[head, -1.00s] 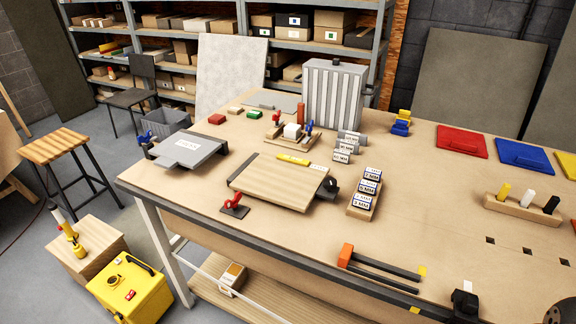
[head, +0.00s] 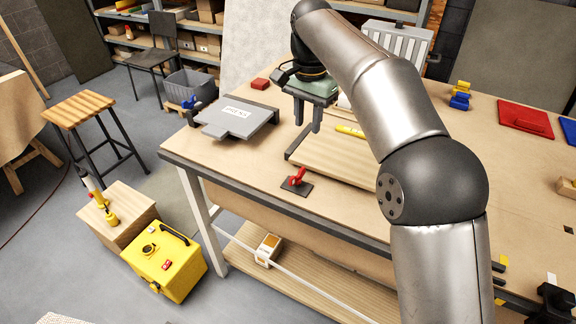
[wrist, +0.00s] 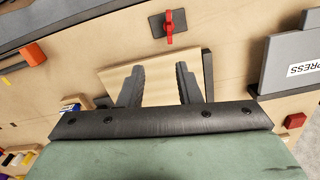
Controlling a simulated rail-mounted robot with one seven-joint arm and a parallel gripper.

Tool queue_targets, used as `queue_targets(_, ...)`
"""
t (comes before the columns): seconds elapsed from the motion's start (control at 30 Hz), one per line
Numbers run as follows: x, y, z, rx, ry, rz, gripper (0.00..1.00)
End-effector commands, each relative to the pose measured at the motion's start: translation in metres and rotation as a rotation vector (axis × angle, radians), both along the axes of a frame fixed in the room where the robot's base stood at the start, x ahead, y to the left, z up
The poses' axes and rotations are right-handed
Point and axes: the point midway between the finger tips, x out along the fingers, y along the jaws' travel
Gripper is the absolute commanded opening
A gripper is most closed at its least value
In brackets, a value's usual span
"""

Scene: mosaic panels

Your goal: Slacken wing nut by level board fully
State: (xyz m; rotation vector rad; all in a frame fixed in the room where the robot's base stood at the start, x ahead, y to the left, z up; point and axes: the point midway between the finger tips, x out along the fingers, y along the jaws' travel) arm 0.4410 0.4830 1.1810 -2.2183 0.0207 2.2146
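A red wing nut (head: 297,178) stands on a small dark plate (head: 292,189) near the table's front edge. It also shows in the wrist view (wrist: 169,27), at the top centre. The wooden level board (head: 335,163) with a yellow level (head: 350,131) lies just behind and to the right of it; my arm hides the board's right part. My gripper (head: 307,127) points down above the board's far left side, apart from the wing nut. In the wrist view my gripper (wrist: 160,68) has its fingers spread, with nothing between them, over the board (wrist: 152,84).
A grey press plate (head: 240,120) lies to the left, with a blue wing piece (head: 190,103) beside it. A red block (head: 260,84) lies behind it. The tabletop between the press plate and the wing nut is clear.

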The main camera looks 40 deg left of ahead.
Motion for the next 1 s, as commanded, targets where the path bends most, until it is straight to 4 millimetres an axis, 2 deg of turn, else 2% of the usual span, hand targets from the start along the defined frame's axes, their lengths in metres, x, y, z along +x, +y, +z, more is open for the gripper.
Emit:
queue_targets(0.03, -0.004, 0.01, -0.003, 0.0, 0.002, -0.001, 0.31)
queue_targets(0.1, -0.006, 0.016, -0.004, 0.001, 0.002, -0.007, 0.31)
queue_targets(0.27, -0.007, 0.017, -0.019, -0.001, 0.004, -0.009, 0.31)
queue_targets(0.8, -0.007, 0.016, -0.132, -0.002, 0.004, -0.008, 0.31)
queue_targets(1.0, -0.007, 0.016, -0.162, 0.0, 0.004, -0.008, 0.31)
